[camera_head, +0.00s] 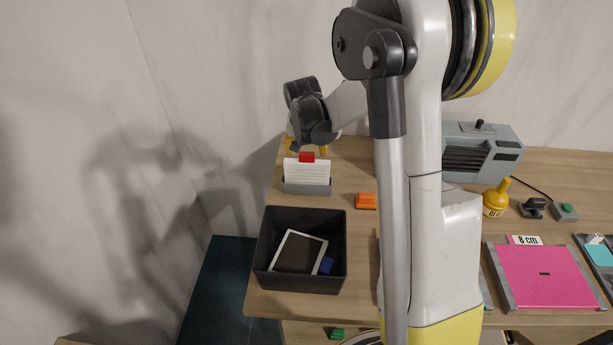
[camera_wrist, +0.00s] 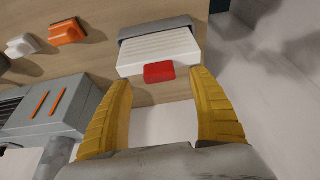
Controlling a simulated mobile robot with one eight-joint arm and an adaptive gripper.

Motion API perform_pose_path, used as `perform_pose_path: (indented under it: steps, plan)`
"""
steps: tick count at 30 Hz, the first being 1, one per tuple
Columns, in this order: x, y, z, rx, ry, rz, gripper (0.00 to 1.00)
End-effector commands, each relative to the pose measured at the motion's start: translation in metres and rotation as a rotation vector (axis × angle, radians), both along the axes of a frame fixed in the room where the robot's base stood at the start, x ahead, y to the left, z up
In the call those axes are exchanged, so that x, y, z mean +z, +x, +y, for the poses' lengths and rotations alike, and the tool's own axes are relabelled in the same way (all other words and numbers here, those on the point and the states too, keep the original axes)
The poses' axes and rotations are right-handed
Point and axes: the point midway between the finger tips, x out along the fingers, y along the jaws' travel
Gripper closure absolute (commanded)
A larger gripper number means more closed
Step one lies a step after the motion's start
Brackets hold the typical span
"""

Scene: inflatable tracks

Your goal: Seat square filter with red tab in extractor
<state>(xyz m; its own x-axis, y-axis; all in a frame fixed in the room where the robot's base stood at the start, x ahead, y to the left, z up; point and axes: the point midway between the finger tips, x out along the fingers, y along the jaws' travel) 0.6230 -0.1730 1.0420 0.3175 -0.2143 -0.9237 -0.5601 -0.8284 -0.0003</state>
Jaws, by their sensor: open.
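The square filter (camera_head: 307,172) is white and ribbed, with a red tab (camera_head: 307,157) on its top edge. It stands upright in a grey holder (camera_head: 306,188) at the table's back left. My gripper (camera_head: 305,147) is open just behind and above it, partly hidden by its wrist. In the wrist view, the yellow fingers of my gripper (camera_wrist: 163,82) are apart, with the red tab (camera_wrist: 159,72) between their tips; contact cannot be told. A grey slatted machine (camera_head: 507,151), seemingly the extractor, stands at the back right, partly hidden by my arm. It also shows in the wrist view (camera_wrist: 45,118).
A black bin (camera_head: 263,262) holds a white-framed dark panel (camera_head: 299,252) and a blue piece. An orange block (camera_head: 365,201) lies right of the holder. A yellow bottle (camera_head: 495,200) and a pink panel (camera_head: 548,278) are further right. My arm hides the table's middle.

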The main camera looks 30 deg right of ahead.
Motion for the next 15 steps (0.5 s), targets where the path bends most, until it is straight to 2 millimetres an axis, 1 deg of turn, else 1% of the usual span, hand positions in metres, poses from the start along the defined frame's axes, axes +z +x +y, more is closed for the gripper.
perform_pose_path:
  steps: [1,3,5,7,12,13,14,15]
  plan:
    - [-0.011,0.003,-0.004,-0.001,0.000,0.000,0.30]
    - [-0.021,0.007,-0.006,-0.001,0.000,0.000,0.30]
    - [-0.028,0.009,-0.008,0.000,0.000,0.000,0.30]
    - [-0.031,0.010,-0.009,0.000,0.000,0.000,0.30]
    - [-0.030,0.010,-0.009,0.000,0.000,0.000,0.30]
    - [-0.030,0.010,-0.009,0.000,0.000,0.000,0.35]
    - [-0.030,0.010,-0.009,0.000,0.000,0.000,0.44]
    - [-0.029,0.010,-0.009,0.000,0.000,0.000,0.56]
